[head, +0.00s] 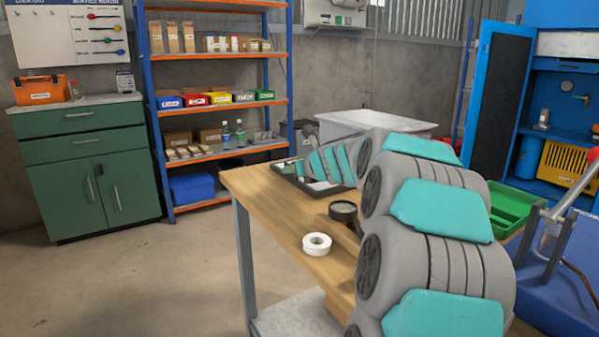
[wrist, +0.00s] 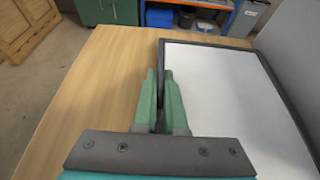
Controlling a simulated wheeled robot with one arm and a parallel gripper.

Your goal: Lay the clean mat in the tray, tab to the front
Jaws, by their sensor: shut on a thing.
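In the wrist view, a shallow black-rimmed tray (wrist: 228,45) lies on the wooden table, with a flat white surface (wrist: 225,90) inside it. I cannot tell whether this white surface is the mat or the tray's own floor, and I see no tab. My gripper (wrist: 160,78) is at the tray's left side. Its green fingers are shut on the thin dark upright edge there, which looks like the tray's rim. In the head view, part of the tray (head: 284,166) shows at the table's far end.
On the wooden table (head: 270,205) are a white tape roll (head: 317,244) and a dark round item (head: 343,211). A green bin (head: 512,211) is at the right. A grey wall (wrist: 292,40) rises beside the tray's right side. The tabletop left of the tray is bare.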

